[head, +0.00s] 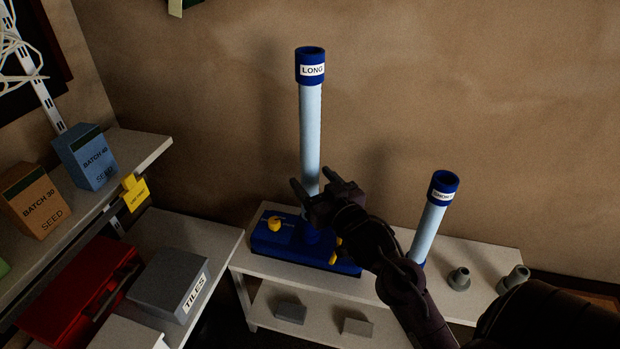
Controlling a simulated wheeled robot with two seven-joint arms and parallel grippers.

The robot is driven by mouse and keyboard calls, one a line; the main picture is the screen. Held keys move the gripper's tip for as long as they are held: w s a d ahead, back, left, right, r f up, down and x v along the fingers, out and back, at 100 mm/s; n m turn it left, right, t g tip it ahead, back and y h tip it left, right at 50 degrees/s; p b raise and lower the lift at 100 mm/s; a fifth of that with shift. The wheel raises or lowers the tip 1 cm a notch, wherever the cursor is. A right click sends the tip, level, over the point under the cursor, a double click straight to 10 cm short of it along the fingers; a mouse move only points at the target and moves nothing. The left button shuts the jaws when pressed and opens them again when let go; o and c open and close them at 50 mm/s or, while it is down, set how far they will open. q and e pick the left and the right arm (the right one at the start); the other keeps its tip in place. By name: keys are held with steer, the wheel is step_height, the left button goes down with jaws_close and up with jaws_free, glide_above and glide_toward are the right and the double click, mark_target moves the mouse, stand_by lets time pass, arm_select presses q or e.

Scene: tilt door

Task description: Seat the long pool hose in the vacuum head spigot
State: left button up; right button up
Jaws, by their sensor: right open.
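The long hose (311,120) is a light blue tube with a dark blue cuff labelled LONG, standing upright. Its lower end meets the blue vacuum head (276,248), which has yellow knobs and lies on the white bench. My right gripper hides part of this join, so I cannot tell how deep the hose sits. My right gripper (313,187) is open at the lower part of the hose, its fingertips to either side of the tube in the picture. I cannot tell whether they touch it. My left gripper is out of view.
The short hose (431,220) leans slightly right behind my right arm. Grey fittings (459,279) stand at the bench's right. Left shelves hold seed boxes (87,157), a red case (75,292) and a grey TILES box (170,284). The wall is close behind the bench.

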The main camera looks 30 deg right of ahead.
steer(key=s, duration=0.2)
steer(key=s+b, duration=0.1)
steer(key=s, duration=0.2)
steer(key=shift+s+a, duration=0.25)
steer(key=shift+s, duration=0.1)
